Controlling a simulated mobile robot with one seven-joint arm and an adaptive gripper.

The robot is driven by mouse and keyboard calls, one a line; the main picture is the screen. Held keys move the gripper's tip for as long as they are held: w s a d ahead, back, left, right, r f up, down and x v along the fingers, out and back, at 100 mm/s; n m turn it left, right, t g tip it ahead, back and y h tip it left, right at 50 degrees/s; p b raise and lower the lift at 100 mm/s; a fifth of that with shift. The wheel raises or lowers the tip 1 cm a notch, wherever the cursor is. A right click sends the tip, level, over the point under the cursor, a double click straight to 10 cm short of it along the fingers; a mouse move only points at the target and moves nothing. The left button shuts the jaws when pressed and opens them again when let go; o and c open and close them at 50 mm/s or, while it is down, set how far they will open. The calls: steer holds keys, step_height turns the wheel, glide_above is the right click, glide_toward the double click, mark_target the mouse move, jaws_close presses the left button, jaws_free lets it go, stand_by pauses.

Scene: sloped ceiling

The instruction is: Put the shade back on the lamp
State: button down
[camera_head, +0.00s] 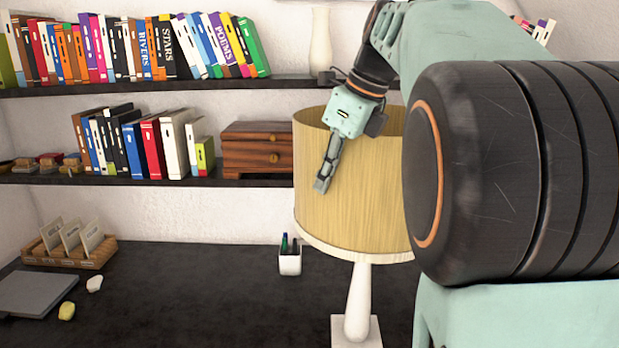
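The lampshade (345,215), a tan ribbed drum with a pale lower rim, is above the lamp base, its right part hidden behind my arm. The lamp base (358,305) has a white stem and square foot and stands upright on the dark desk. The stem's top is hidden by the shade, so I cannot tell whether the shade rests on it. My gripper (322,184) points down over the shade's near-left upper rim. One finger lies along the outside of the wall; the other is hidden, apparently inside, and the gripper looks shut on the wall.
A white pen cup (290,263) stands left of the lamp on the desk (190,300). A card tray (80,257), a grey flat box (35,292) and two small lumps sit further left. Shelves with books and a wooden drawer box (258,150) are behind, close to the shade.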

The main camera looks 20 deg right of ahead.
steer(key=c, duration=2.1)
jaws_free()
steer(key=v, duration=1.2)
steer(key=shift+w, duration=0.15)
